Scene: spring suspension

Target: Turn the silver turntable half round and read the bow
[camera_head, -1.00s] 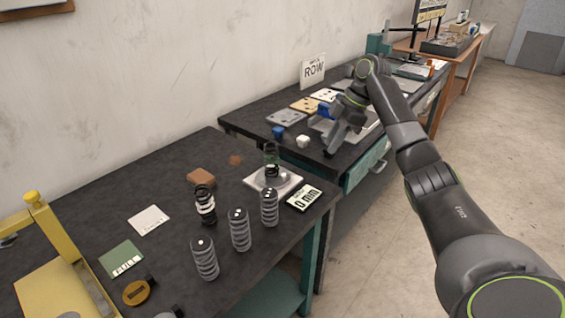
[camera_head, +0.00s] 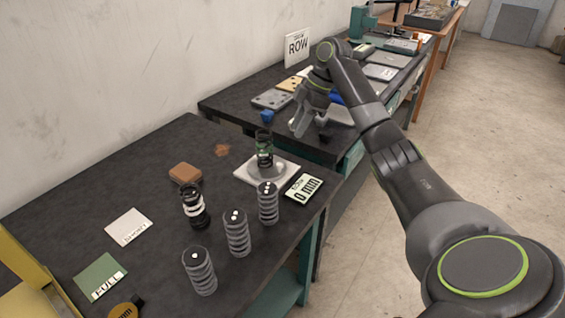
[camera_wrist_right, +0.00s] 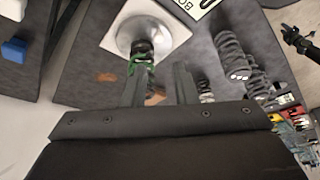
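The silver turntable (camera_head: 285,175) is a pale square plate with a round silver disc, near the right edge of the near dark table. A spring with green and black coils (camera_head: 264,150) stands on it. Both the turntable (camera_wrist_right: 180,33) and the spring (camera_wrist_right: 141,52) show in the right wrist view. A white readout card (camera_head: 303,190) beside the turntable reads 0 mm. My right gripper (camera_head: 308,132) hangs behind and right of the spring. In the right wrist view its fingers (camera_wrist_right: 158,84) are apart with nothing gripped. My left gripper is out of view.
Three grey springs (camera_head: 236,233) stand along the front of the table, with a black-and-white spring (camera_head: 194,206) behind them. A FULL card (camera_head: 101,278), a white card (camera_head: 129,227) and a brown block (camera_head: 185,173) lie left. A ROW sign (camera_head: 297,46) stands on the farther table.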

